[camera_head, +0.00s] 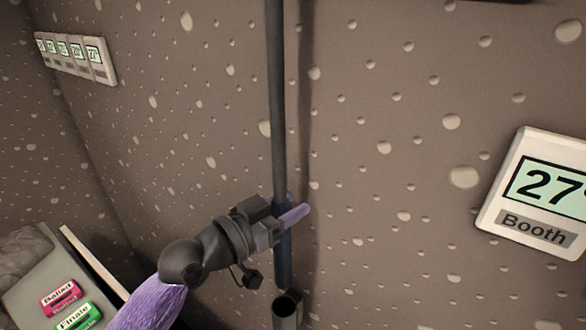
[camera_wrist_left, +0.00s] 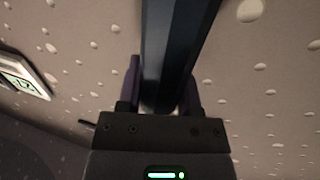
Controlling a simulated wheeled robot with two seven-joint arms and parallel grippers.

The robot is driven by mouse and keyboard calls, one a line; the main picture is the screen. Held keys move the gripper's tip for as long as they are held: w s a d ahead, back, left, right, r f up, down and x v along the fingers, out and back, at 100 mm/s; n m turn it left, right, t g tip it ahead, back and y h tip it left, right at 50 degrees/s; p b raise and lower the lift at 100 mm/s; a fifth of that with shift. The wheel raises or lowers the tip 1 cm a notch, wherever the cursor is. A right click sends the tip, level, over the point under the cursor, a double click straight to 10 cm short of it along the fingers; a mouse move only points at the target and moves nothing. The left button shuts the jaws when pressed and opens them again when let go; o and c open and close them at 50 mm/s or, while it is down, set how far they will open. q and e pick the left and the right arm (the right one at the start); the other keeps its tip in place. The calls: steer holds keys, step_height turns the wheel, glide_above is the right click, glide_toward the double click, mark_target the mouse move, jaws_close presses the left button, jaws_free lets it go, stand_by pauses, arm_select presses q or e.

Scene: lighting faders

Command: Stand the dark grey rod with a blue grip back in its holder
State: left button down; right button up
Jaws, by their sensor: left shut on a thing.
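The dark grey rod (camera_head: 277,110) stands upright in front of the wall in the head view, and its top runs out of the picture. Its blue grip (camera_head: 284,265) shows just below my left gripper (camera_head: 290,217). My left gripper is shut on the rod at the grip. In the left wrist view the rod (camera_wrist_left: 175,50) runs between the two purple fingers (camera_wrist_left: 160,88). The holder (camera_head: 287,306), a dark open tube, is at the bottom of the head view, below the rod's lower end. Whether the rod's end touches the holder's rim I cannot tell. My right gripper is not in view.
A white "Booth" display (camera_head: 535,195) reading 27 is on the wall at the right. A row of small displays (camera_head: 75,57) is on the wall at upper left. A grey panel (camera_head: 30,290) with pink and green labelled faders is at lower left. The wall between is bare.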

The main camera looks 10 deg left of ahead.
mark_target(277, 277)
arm_select(q)
steer(key=shift+f, duration=0.25)
step_height(277, 277, down, 15)
steer(key=b, duration=1.4)
steer(key=shift+s, duration=0.1)
steer(key=shift+r, duration=0.1)
steer(key=shift+c, duration=1)
jaws_free()
